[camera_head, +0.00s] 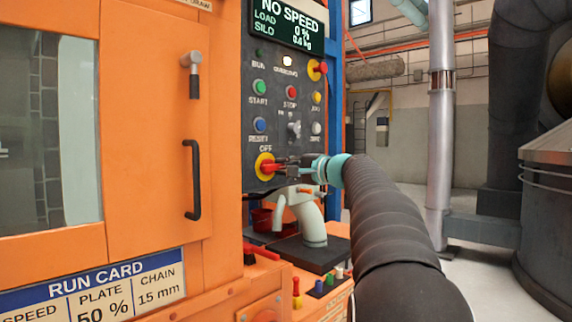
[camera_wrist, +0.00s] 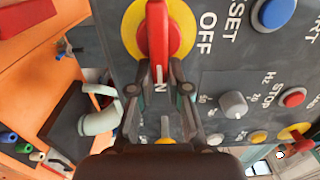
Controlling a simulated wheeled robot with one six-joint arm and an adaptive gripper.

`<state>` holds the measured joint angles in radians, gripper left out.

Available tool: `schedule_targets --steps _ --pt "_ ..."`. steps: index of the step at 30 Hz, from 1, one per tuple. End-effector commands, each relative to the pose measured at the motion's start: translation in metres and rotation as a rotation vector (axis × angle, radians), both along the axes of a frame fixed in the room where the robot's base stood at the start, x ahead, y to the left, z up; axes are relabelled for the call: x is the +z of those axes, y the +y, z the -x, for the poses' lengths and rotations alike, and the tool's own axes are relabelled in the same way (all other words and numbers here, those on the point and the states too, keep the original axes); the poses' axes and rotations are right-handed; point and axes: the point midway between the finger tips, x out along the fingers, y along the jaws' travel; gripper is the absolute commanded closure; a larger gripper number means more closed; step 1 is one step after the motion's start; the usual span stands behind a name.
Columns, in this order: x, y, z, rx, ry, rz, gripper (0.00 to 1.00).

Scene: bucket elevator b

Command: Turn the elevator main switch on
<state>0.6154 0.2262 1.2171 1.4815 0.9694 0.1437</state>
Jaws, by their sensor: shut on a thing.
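The main switch is a red handle (camera_head: 267,168) on a round yellow plate (camera_head: 260,160), low on the dark control panel. OFF is printed above it. In the wrist view the red handle (camera_wrist: 157,35) crosses its yellow plate (camera_wrist: 181,27) and points down the picture, toward a partly hidden label ending in N. In the head view this is toward the right. My gripper (camera_head: 284,166) reaches in from the right. Its fingers stand on either side of the handle's outer end in the wrist view (camera_wrist: 160,88), shut on it. The handle's tip is partly hidden between them.
Above the switch are several buttons, including green START (camera_head: 259,87), red STOP (camera_head: 291,92) and blue RESET (camera_head: 260,125), and a grey knob (camera_head: 295,129). The display (camera_head: 288,22) reads NO SPEED. A pale bent pipe (camera_head: 312,222) stands below my gripper. An orange cabinet door with a black handle (camera_head: 194,180) is left.

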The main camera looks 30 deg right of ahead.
Motion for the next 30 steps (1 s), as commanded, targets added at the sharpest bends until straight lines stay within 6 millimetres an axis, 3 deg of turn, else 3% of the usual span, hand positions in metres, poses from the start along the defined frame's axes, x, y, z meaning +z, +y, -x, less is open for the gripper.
schedule_targets --steps 17,18,20,30 --pt "0.0006 0.0031 -0.0008 0.006 0.007 -0.029 1.00" --pt "0.0006 0.0031 -0.0008 0.006 0.007 -0.029 0.73" --pt "0.0005 0.0031 -0.0008 0.006 0.007 -0.029 0.58" --pt "0.0000 -0.0014 0.0014 -0.001 0.009 -0.027 0.58"
